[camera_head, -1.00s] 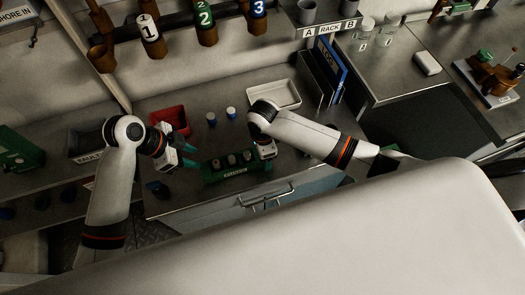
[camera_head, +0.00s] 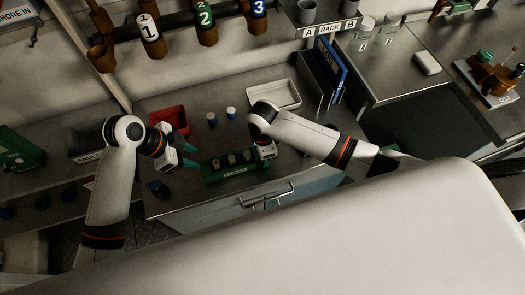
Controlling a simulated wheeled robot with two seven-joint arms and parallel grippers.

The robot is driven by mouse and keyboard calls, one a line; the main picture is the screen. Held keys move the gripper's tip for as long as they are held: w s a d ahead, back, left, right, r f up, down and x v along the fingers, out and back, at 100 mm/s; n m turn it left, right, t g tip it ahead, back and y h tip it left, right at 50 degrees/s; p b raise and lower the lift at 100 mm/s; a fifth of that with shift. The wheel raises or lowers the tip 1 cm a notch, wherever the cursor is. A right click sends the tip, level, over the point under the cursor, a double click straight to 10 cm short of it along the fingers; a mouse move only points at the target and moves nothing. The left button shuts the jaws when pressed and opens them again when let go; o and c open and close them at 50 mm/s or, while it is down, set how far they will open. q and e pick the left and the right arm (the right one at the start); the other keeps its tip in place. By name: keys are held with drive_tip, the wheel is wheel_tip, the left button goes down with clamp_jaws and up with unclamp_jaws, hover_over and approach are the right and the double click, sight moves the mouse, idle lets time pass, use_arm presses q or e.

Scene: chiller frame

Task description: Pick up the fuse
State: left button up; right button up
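A green block (camera_head: 208,175) with a small unreadable label stands near the front edge of the bench and holds several small grey cylinders (camera_head: 232,160). These may be the fuses, but they are too small to be sure. Two white cylinders with blue lower parts (camera_head: 231,113) stand behind the block. My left gripper (camera_head: 176,155) has green fingers spread apart. It is just left of the block, with nothing seen between the fingers. My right gripper (camera_head: 266,152) is at the block's right end, and its fingers are mostly hidden by its own arm.
A red bin (camera_head: 166,114) is behind my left gripper. A dark tray (camera_head: 85,146), with a partly covered label, is farther left. A white tray (camera_head: 284,94) and a file holder with a blue binder (camera_head: 331,65) are at the back right. A drawer handle (camera_head: 268,196) sticks out below the bench edge.

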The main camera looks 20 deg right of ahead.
use_arm(q)
drive_tip(key=shift+o, duration=1)
wheel_tip(320, 180, up, 5)
drive_tip(key=n+y, duration=0.6)
drive_tip(key=n, duration=1.2)
hover_over(216, 162)
wheel_tip(216, 162, down, 7)
drive_tip(key=shift+s+a+r, duration=0.15)
drive_tip(key=shift+f, duration=2.75)
